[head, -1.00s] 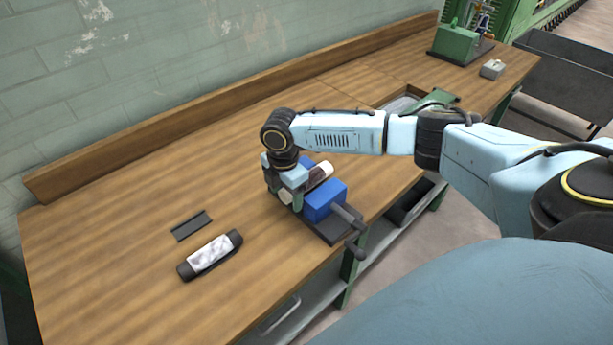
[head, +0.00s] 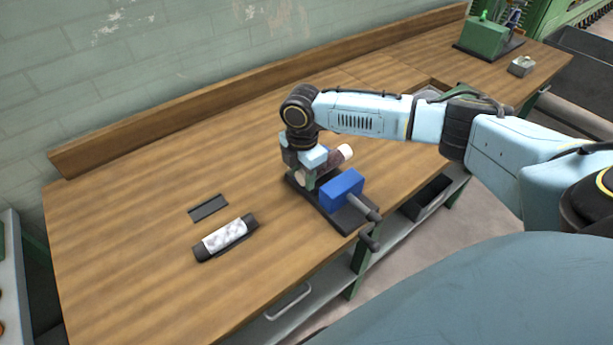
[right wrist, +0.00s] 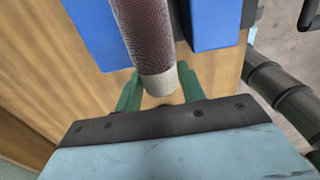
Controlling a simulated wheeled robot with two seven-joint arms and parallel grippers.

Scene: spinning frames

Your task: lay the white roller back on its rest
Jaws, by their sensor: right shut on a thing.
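A white mottled roller with black ends (head: 226,237) lies on the bench at the left front in the head view. A flat dark plate (head: 208,208) lies just behind it; I cannot tell whether this is the rest. My right gripper (head: 308,178) is shut on a maroon textured roller with pale ends (head: 333,160), over a blue vise (head: 343,188). In the right wrist view the green fingers (right wrist: 160,92) flank the pale end of that roller (right wrist: 140,35), with blue vise blocks (right wrist: 216,22) on both sides. My left gripper is out of view.
The wooden bench (head: 130,235) is clear around the white roller and towards the left. The vise handle (head: 368,238) sticks out past the front edge. A green machine (head: 483,36) and a small grey box (head: 522,66) stand at the far right end.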

